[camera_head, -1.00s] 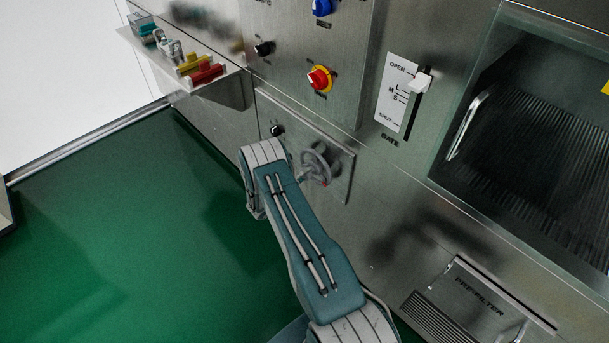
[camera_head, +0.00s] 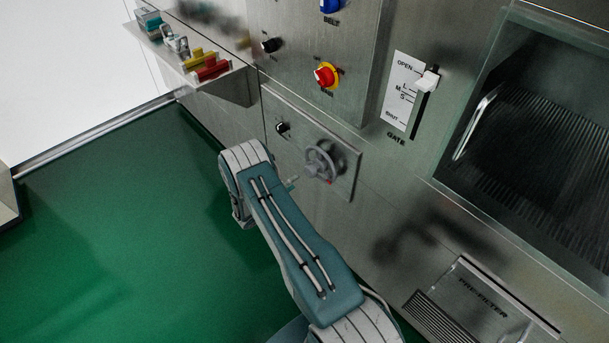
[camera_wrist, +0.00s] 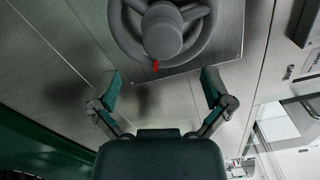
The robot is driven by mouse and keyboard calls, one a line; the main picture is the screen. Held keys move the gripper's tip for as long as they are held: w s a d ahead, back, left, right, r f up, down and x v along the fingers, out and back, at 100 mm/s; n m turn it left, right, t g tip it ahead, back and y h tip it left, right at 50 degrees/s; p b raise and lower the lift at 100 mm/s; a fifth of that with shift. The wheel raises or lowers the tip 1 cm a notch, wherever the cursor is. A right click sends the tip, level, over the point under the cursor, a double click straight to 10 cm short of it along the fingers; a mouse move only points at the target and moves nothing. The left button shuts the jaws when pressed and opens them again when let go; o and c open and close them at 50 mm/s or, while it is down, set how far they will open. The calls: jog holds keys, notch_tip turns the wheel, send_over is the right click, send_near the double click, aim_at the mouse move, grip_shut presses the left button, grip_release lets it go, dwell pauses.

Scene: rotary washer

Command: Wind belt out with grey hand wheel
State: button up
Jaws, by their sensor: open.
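The grey hand wheel (camera_head: 323,161) sits on a steel plate on the machine's front panel, with a red mark at its lower edge. In the wrist view the hand wheel (camera_wrist: 162,30) fills the top middle, its hub facing me and its upper rim cut off. My gripper (camera_wrist: 160,88) is open and empty, its two fingers spread below the wheel and apart from it in the picture. In the head view my arm hides most of the gripper, just left of the wheel. No belt can be made out.
A black knob (camera_head: 283,128) is left of the wheel. Above are a red button (camera_head: 324,76) and the gate lever (camera_head: 428,80). A shelf (camera_head: 238,88) with coloured items juts out at upper left. The pre-filter panel (camera_head: 480,290) is lower right. The green floor is clear.

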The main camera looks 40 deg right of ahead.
jog(key=a, duration=0.5)
jog(key=shift+s+a, duration=0.15)
jog(key=shift+s, duration=0.05)
jog(key=s+a+r+m+g+y, duration=0.1)
jog(key=s+a+r+m+y, duration=0.15)
jog(key=r+m, duration=0.5)
jog(key=s+a+r+m+g+y, duration=0.1)
jog(key=s+r+m+g+y, duration=0.2)
jog(key=r, duration=0.8)
jog(key=s+a+r+m+y, duration=0.1)
jog(key=s+r+m+y, duration=0.15)
jog(key=r+m, duration=0.55)
jog(key=s+a+r+m+t+y, duration=0.4)
jog(key=s+a+r+m, duration=0.3)
jog(key=s, duration=0.2)
jog(key=s+a+r+m+t+y, duration=0.4)
jog(key=s+a+r+m+y, duration=0.2)
jog(key=s+a+r+m, duration=0.1)
jog(key=s+a+m, duration=0.1)
jog(key=s, duration=0.1)
jog(key=shift+s, duration=0.4)
jog(key=shift+r, duration=0.1)
